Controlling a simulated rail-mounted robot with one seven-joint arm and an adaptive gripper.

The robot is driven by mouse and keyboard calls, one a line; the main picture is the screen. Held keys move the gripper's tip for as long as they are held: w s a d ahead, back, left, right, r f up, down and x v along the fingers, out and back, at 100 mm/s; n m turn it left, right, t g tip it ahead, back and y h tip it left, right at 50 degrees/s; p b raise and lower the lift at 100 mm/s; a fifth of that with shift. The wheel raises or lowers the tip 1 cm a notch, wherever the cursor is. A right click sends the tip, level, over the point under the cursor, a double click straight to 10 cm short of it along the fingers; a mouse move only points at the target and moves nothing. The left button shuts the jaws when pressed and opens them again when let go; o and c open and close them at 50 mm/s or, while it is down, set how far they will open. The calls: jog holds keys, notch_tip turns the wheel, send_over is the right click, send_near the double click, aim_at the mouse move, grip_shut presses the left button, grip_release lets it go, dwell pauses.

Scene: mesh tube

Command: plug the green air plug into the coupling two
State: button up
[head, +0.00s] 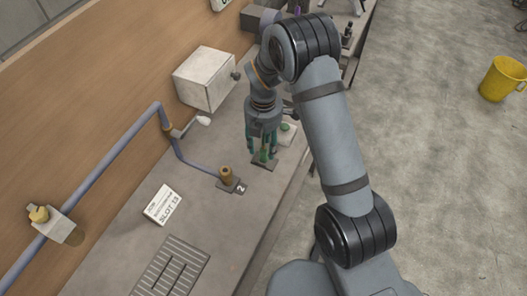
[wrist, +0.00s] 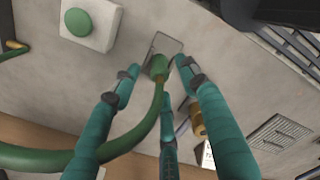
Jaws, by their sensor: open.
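The green air plug (head: 264,156) stands on a small dark plate (head: 262,166) on the bench. In the wrist view the plug (wrist: 159,66) shows with its green hose (wrist: 140,128) curving to the lower left. My gripper (head: 262,148), with three teal fingers, is over the plug. Its fingers are open around the plug (wrist: 158,72), and I cannot tell whether any finger touches it. Coupling two, a brass fitting (head: 226,175) on a dark base marked 2, stands left of and nearer than the plug. The coupling is partly hidden by a finger in the wrist view (wrist: 196,118).
A white box with a green button (head: 287,128) sits right beside my gripper. A white cabinet (head: 205,80) and a blue-grey pipe (head: 100,165) line the wall. A sign (head: 163,205) and slotted grate (head: 168,268) lie toward the front.

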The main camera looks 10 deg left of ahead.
aim_at(264, 149)
jog(key=shift+f+p, duration=0.35)
jog(key=shift+f, duration=1.25)
jog(key=shift+c, duration=0.4)
grip_shut()
